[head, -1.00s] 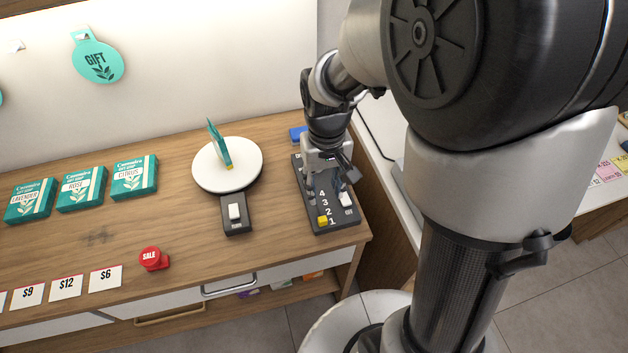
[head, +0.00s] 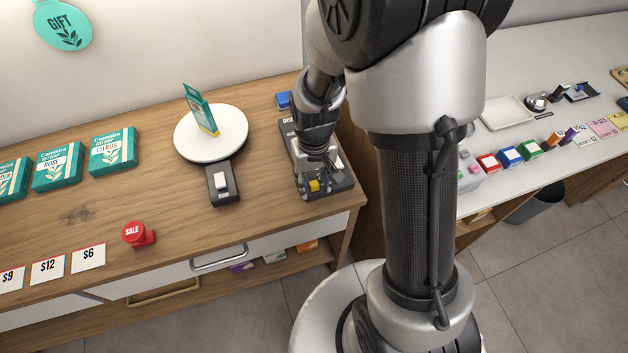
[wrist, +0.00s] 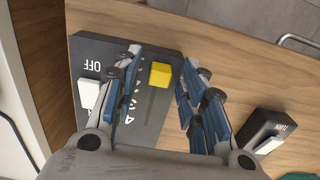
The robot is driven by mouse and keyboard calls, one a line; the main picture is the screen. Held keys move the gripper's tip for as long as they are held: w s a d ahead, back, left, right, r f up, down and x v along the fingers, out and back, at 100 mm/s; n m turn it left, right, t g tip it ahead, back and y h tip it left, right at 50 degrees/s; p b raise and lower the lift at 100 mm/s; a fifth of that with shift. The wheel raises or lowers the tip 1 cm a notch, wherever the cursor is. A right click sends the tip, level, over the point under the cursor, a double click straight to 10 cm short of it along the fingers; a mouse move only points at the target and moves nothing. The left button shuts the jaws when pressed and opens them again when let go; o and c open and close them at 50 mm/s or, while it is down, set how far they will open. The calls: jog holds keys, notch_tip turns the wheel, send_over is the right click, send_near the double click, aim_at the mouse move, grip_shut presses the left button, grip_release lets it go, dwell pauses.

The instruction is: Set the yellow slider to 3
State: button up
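The yellow slider (head: 314,185) is a small block at the near end of a dark control box (head: 342,182) on the wooden counter. In the wrist view the yellow slider (wrist: 160,74) lies between the fingers of my gripper (wrist: 163,62), with a gap visible on each side. My gripper (head: 314,178) is open and low over the box in the head view. The left finger hides most of the number scale in the wrist view; a 4 shows below it. The exact number beside the slider cannot be read now.
A white switch (wrist: 90,93) marked OFF is on the same box, close beside the left finger. A round white turntable (head: 211,132) with its own switch stands to the left. A blue block (head: 283,99) is behind the box. A red SALE button (head: 137,233) is further left.

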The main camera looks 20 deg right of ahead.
grip_shut()
dwell(0.3)
dwell(0.4)
